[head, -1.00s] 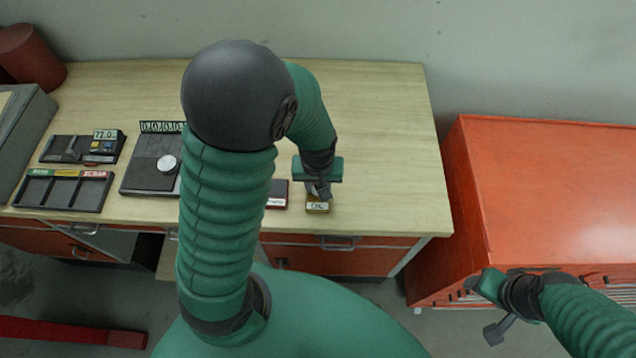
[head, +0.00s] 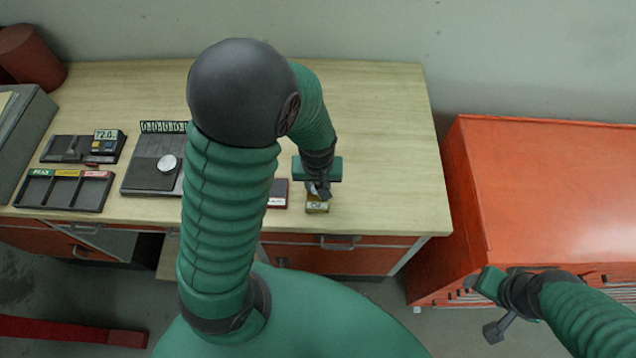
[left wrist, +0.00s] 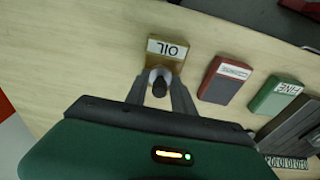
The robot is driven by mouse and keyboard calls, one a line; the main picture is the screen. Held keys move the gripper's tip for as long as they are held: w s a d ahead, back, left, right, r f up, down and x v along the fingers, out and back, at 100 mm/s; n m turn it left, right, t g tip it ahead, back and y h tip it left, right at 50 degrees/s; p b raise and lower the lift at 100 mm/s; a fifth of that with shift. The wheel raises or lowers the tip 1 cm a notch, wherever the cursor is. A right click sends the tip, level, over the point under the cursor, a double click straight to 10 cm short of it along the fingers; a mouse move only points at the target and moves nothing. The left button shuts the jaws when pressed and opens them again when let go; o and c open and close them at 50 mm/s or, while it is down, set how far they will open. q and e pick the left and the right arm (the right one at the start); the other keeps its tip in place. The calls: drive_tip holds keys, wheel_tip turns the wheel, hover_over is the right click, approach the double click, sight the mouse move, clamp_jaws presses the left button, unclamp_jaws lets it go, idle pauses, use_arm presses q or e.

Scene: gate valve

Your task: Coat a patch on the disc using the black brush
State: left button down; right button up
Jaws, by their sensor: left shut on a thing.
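The silver disc (head: 167,163) lies on the dark scale plate at the left of the bench. My left gripper (head: 319,190) points down over the gold OIL box (head: 317,208) near the bench's front edge. In the left wrist view, the left fingers (left wrist: 162,90) are shut on a small dark, round-ended thing, seemingly the black brush (left wrist: 160,88) seen end-on. Its lower end is hidden, so I cannot tell whether it touches the OIL box (left wrist: 168,47). My right gripper (head: 490,308) hangs at lower right, away from the bench; its jaw gap is unclear.
The scale (head: 150,175) has a number display behind it. A red box (left wrist: 223,80) and a green FINE box (left wrist: 276,97) stand beside the OIL box. A sorting tray (head: 65,190) is at left. An orange cabinet (head: 550,190) stands right. The bench's right part is clear.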

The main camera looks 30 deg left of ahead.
use_arm(q)
drive_tip(key=shift+s, duration=0.1)
wheel_tip(320, 180, up, 7)
drive_tip(key=p, duration=0.7)
idle(0.5)
drive_tip(key=shift+f, duration=0.1)
